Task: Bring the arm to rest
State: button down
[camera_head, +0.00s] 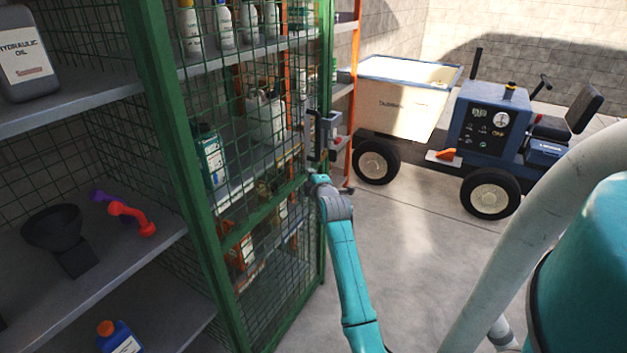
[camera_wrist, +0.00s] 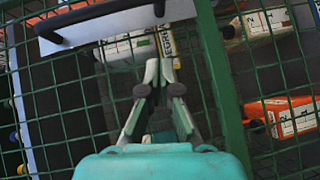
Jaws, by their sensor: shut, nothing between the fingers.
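My teal arm reaches up from the bottom of the head view, and its wrist end is beside the free edge of the green mesh door (camera_head: 215,225). In the wrist view my gripper (camera_wrist: 160,74) is shut and empty, its two fingers meeting at the tips. Green mesh and a green frame bar (camera_wrist: 222,85) lie close behind and beside the fingers. I cannot tell whether they touch the mesh. The dark door handle (camera_wrist: 103,20) on its pale plate is just beyond and left of the fingertips; in the head view the latch (camera_head: 322,137) is just above the wrist.
Shelves behind the mesh hold bottles and jugs (camera_head: 265,118). The open shelf at left holds a black funnel (camera_head: 52,230) and a hydraulic oil can (camera_head: 25,58). A blue dumper (camera_head: 490,125) with a cream skip (camera_head: 400,98) stands behind. The concrete floor (camera_head: 410,260) between is clear.

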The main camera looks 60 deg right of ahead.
jog(key=shift+v, duration=1.5)
jog(key=s+a+f+m+t+y, duration=0.1)
jog(key=a+f, duration=0.5)
jog(key=a, duration=0.3)
jog(key=a+f+m+t+y, duration=0.1)
jog(key=a+f, duration=0.5)
jog(key=a, duration=0.3)
jog(key=s+a+f+m+y, duration=0.1)
jog(key=s+a+f+y, duration=0.2)
jog(key=a, duration=0.5)
jog(key=s+a+f, duration=0.2)
jog(key=s+a, duration=0.3)
jog(key=a, duration=0.4)
jog(key=s+a+m+t+y, duration=0.1)
jog(key=s+a+m+y, duration=0.15)
jog(key=s+a, duration=1.1)
jog(key=s+a+r+m+y, duration=0.1)
jog(key=s+a+r+y, duration=0.1)
jog(key=s, duration=0.4)
jog(key=s+a+r+y, duration=0.2)
jog(key=s+a+r, duration=0.2)
jog(key=s, duration=0.3)
jog(key=shift+r+m, duration=0.35)
jog(key=shift+r, duration=0.5)
jog(key=shift+t, duration=0.3)
